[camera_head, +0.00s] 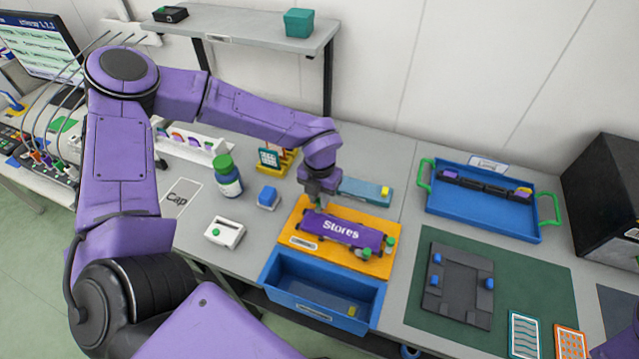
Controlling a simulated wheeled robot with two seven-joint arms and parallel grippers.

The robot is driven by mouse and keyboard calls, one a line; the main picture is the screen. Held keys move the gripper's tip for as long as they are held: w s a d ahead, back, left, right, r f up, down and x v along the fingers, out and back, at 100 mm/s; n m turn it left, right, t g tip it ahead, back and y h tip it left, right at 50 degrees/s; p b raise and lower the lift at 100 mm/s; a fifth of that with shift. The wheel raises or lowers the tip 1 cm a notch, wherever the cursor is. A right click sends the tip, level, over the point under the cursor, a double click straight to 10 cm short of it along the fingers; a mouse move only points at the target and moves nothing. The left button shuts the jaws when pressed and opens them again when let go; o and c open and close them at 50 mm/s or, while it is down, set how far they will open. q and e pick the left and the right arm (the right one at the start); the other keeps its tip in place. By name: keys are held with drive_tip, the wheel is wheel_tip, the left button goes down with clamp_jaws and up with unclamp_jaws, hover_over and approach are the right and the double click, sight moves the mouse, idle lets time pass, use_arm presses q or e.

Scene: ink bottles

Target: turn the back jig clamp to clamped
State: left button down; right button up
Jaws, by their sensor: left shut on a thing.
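An orange jig board (299,228) lies on the table with a purple plate (341,230) marked "Stores" on it. Green knobs show at the plate's ends, one at the right (390,241) and one at the front right (365,254). My left gripper (318,200) reaches down at the board's back left edge, shut on what appears to be the back jig clamp. Its fingers hide most of that clamp, so its turn angle cannot be told. My right gripper is not in view.
A blue bin (318,275) stands just in front of the board. A blue-grey block (362,192) lies close behind it. A green-capped bottle (227,176) and a small white box (224,233) stand to the left. A blue tray (480,210) and green mat (530,285) lie right.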

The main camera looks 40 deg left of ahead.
sight(319, 200)
use_arm(q)
drive_tip(key=shift+w+r+m+p, duration=0.15)
drive_tip(key=shift+m+p, duration=0.3)
drive_tip(key=shift+m, duration=0.55)
drive_tip(key=c, duration=1)
unclamp_jaws()
drive_tip(key=shift+r, duration=0.35)
drive_tip(key=shift+r+b, duration=0.9)
drive_tip(key=shift+r, duration=3.95)
